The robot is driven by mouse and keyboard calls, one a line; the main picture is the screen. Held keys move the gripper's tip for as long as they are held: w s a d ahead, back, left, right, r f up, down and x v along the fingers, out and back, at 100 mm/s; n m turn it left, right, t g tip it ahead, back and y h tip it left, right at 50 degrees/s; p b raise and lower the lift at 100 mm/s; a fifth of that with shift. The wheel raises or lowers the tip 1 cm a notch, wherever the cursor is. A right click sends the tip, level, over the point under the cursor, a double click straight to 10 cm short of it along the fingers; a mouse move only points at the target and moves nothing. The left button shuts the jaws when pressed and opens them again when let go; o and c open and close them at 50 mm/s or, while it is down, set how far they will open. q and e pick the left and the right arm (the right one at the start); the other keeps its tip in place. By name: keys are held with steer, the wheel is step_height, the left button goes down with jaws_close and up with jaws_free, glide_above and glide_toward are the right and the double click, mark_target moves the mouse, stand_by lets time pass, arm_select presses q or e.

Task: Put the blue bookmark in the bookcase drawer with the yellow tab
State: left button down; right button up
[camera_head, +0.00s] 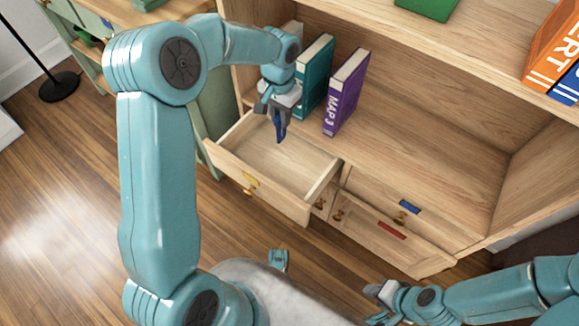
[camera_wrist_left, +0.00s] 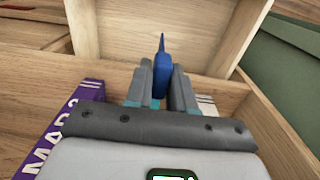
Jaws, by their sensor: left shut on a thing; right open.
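The blue bookmark (camera_head: 281,128) is held in my left gripper (camera_head: 279,112), pointing down above the open drawer. The bookmark (camera_wrist_left: 162,60) also shows between the fingers of my left gripper (camera_wrist_left: 161,80) in the left wrist view. The open drawer (camera_head: 262,165) has a yellow tab (camera_head: 250,180) on its front and looks empty. The drawer wall (camera_wrist_left: 285,120) shows in the left wrist view. My right gripper (camera_head: 381,304) is open and empty at the lower right of the head view, below the bookcase.
A teal book and a purple book (camera_head: 346,92) stand on the shelf (camera_head: 420,150) behind the drawer. A black lamp base (camera_head: 60,86) stands on the floor at left.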

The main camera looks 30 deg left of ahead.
arm_select(q)
steer(key=shift+w+f, duration=0.15)
steer(key=shift+f, duration=0.3)
step_height(320, 180, down, 10)
steer(key=b, duration=0.3)
steer(key=shift+r+b, duration=0.25)
steer(key=shift+b, duration=0.15)
arm_select(e)
steer(key=f, duration=0.2)
steer(key=w+d+f, duration=0.1)
steer(key=shift+w+d+f, duration=0.1)
steer(key=shift+f, duration=0.3)
arm_select(q)
steer(key=shift+f, duration=0.25)
steer(key=c, duration=1)
jaws_free()
arm_select(e)
steer(key=shift+f, duration=0.15)
arm_select(q)
step_height(320, 180, up, 12)
steer(key=p, duration=0.4)
steer(key=shift+r, duration=0.25)
arm_select(e)
steer(key=r, duration=0.4)
steer(key=shift+s+a, duration=0.4)
